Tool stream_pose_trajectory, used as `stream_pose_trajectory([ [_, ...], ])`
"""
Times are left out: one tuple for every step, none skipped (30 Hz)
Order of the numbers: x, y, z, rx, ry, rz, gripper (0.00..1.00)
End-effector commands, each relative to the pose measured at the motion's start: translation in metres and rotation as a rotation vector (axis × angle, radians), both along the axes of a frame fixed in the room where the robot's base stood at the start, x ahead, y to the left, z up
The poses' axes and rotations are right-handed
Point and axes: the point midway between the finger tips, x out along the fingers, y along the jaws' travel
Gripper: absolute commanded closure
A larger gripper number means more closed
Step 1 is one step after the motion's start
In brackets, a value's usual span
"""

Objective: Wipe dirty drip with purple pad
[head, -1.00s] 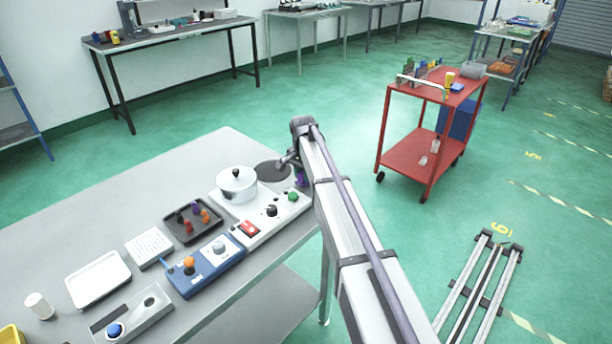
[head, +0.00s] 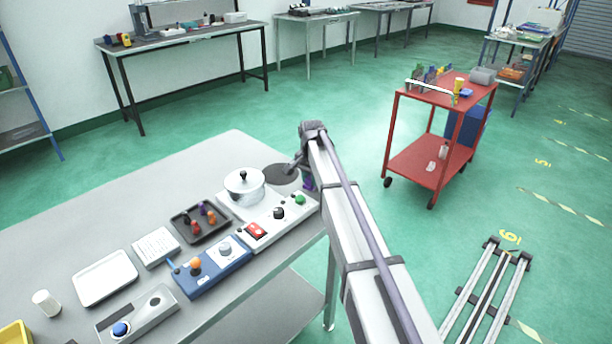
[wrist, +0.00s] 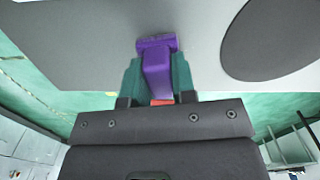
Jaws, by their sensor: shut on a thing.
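The purple pad (wrist: 157,68) is in my gripper (wrist: 157,80), between its teal fingers, in the wrist view. Its wide end points at a light grey surface. I cannot tell whether it touches that surface. In the head view a bit of purple (head: 308,183) shows beside my arm, near the right edge of the grey table (head: 130,200). A dark round disc (head: 282,173) lies to its left, and a dark disc (wrist: 285,40) shows at upper right in the wrist view. I cannot make out a dirty drip; my arm and the pad may hide it.
A white pot (head: 244,188) stands left of the disc, above a panel with a red switch (head: 257,230) and knobs. A dark tray (head: 201,222), a blue control box (head: 211,267) and a white tray (head: 105,278) lie further left. A red cart (head: 440,130) stands off to the right.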

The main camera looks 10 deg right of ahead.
Motion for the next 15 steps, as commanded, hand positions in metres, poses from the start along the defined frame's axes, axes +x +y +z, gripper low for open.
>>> stream_pose_trajectory([
  [-0.002, -0.001, -0.001, -0.001, 0.001, 0.000, 0.94],
  [-0.001, -0.001, -0.001, -0.001, 0.001, 0.000, 0.94],
  [-0.001, -0.001, -0.001, -0.001, 0.002, 0.000, 0.94],
  [-0.002, -0.002, -0.001, -0.001, 0.002, 0.000, 0.94],
  [-0.003, -0.002, -0.001, -0.001, 0.001, 0.000, 0.94],
  [-0.005, -0.003, -0.001, -0.001, 0.001, -0.001, 0.94],
  [-0.007, -0.005, 0.000, -0.001, 0.001, -0.001, 0.94],
  [-0.010, -0.006, 0.000, -0.001, 0.002, -0.001, 0.94],
  [-0.013, -0.009, 0.000, -0.001, 0.002, -0.001, 0.94],
  [-0.017, -0.011, 0.000, -0.001, 0.002, -0.002, 0.94],
  [-0.020, -0.013, 0.001, -0.001, 0.002, -0.002, 0.94],
  [-0.023, -0.016, 0.001, -0.001, 0.002, -0.003, 0.94],
  [-0.026, -0.018, 0.001, -0.001, 0.002, -0.003, 0.94],
  [-0.028, -0.019, 0.001, -0.001, 0.001, -0.002, 0.94],
  [-0.030, -0.021, 0.001, -0.001, 0.001, -0.002, 0.94],
])
